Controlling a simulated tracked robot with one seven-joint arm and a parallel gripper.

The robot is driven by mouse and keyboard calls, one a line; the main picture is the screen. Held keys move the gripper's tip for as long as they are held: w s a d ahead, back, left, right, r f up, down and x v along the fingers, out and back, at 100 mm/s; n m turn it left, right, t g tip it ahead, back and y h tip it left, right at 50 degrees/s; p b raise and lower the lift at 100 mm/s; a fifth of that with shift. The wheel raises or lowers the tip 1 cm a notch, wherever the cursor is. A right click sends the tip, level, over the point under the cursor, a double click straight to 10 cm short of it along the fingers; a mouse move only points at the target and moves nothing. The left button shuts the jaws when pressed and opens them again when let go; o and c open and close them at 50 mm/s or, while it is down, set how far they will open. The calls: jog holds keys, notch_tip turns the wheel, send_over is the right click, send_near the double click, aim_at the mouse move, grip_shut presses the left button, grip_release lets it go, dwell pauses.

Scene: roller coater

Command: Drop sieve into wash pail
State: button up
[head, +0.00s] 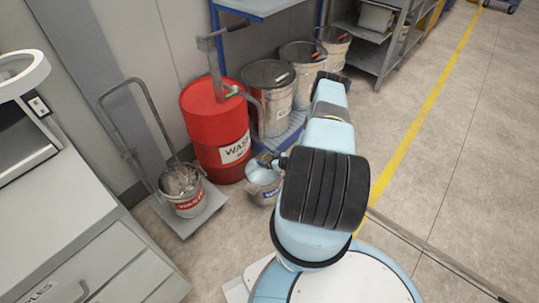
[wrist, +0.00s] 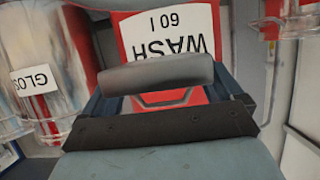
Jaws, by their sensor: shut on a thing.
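My gripper (head: 272,160) is low in front of the red wash drum (head: 215,130), mostly hidden behind my arm in the head view. In the wrist view my gripper (wrist: 158,95) is shut on a grey rounded bar, which looks like the handle of the sieve (wrist: 155,72). The rest of the sieve cannot be made out clearly. An open pail with pale blue inside, seemingly the wash pail (head: 262,184), stands on the floor just below my gripper. My arm covers its right side. I cannot tell whether the sieve is above or inside its rim.
A second pail with a red label (head: 189,204) and grey contents stands on a hand trolley (head: 195,222) to the left. A drawer cabinet (head: 80,240) fills the lower left.

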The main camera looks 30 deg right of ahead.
jog(key=shift+a+f, duration=0.1)
jog(key=shift+f, duration=1.3)
jog(key=o, duration=0.7)
jog(key=shift+o, duration=0.2)
jog(key=shift+s+r, duration=0.1)
jog(key=shift+s, duration=0.15)
jog(key=v, duration=1.3)
jog(key=shift+s, duration=0.1)
